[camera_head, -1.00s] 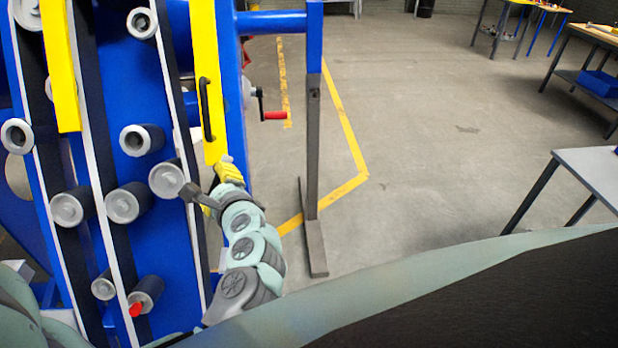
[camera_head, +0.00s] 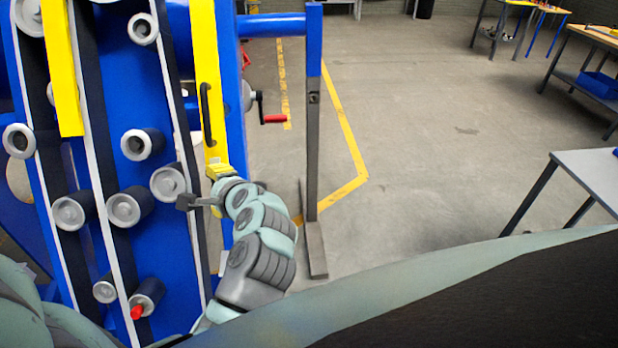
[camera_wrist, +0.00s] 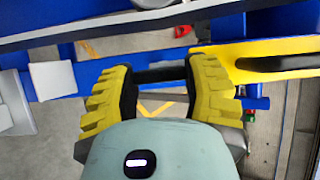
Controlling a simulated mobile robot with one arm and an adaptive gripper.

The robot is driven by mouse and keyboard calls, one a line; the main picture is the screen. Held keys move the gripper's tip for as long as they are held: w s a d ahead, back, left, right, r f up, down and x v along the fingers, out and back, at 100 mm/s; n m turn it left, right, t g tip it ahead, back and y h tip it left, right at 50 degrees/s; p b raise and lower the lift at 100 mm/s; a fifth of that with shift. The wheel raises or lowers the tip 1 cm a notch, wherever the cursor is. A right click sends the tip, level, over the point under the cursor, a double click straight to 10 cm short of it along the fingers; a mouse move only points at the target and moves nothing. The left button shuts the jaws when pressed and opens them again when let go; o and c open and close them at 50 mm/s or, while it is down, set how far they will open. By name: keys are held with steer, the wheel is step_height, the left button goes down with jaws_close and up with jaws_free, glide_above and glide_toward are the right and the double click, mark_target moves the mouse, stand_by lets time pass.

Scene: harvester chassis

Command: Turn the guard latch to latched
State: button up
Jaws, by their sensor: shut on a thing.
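The guard latch shows in the wrist view as a dark bar (camera_wrist: 160,75) across the gap between my yellow ribbed fingers. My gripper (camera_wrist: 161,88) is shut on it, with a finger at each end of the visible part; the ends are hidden. The guard has a black handle (camera_head: 206,115) above my gripper. I cannot tell the latch's exact angle.
The blue chassis with rollers (camera_head: 138,145) and belts is left of my gripper. A crank with a red grip (camera_head: 273,118) sticks out to the right. A grey post (camera_head: 313,150) stands beyond it. Open floor and a grey table (camera_head: 590,165) are farther right.

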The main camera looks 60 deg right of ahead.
steer(key=o, duration=1.2)
steer(key=shift+w, duration=0.1)
steer(key=v, duration=1.2)
